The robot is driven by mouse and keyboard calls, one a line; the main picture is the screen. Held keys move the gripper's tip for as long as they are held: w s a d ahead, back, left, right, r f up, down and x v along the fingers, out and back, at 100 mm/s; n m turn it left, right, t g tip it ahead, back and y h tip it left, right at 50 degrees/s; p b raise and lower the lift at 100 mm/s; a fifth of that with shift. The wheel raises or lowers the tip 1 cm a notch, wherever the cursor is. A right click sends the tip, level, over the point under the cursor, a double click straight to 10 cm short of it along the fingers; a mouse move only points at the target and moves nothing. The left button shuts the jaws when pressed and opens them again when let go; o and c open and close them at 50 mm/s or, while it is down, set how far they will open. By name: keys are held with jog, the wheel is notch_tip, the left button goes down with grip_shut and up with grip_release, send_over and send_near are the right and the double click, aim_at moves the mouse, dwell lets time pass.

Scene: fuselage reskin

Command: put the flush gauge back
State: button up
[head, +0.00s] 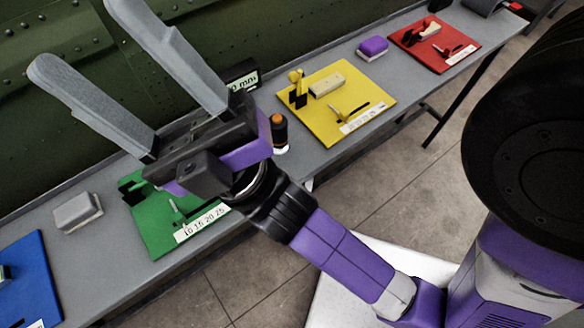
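My gripper (82,38) is open and empty, its two long grey fingers spread wide in front of the green riveted fuselage skin. No thing in view can be named with certainty as the flush gauge. Small tools lie on coloured boards on the bench. The green board (157,238) bears a small green tool (178,212) and a number strip, and my gripper hides part of it. The yellow board (331,131) bears a beige block (327,85), a yellow-and-black piece (297,88) and a small tool (340,113). The red board (449,63) bears a beige-and-black piece and a small tool.
The grey bench (95,262) runs along the fuselage (60,130). A grey block (77,212), an orange-topped dark bottle (279,132), a black labelled box (242,75) and a purple block (372,47) stand on it. A blue board (32,275) is at left. The tiled floor (400,185) in front is clear.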

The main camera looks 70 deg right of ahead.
jog(key=s+d+f+m+g+h, duration=0.1)
jog(key=s+f+m+g+h, duration=0.2)
jog(key=f+m+g, duration=0.7)
jog(key=s+d+f+m+g+h, duration=0.1)
jog(key=s+d+f+m+h, duration=0.2)
jog(key=f, duration=1.2)
jog(key=s+f+m+g+y, duration=0.1)
jog(key=s+f+g, duration=0.3)
jog(key=s+f, duration=0.4)
jog(key=shift+s+d+m+g, duration=0.15)
jog(key=shift+d+m+g, duration=0.2)
jog(key=shift+m, duration=0.35)
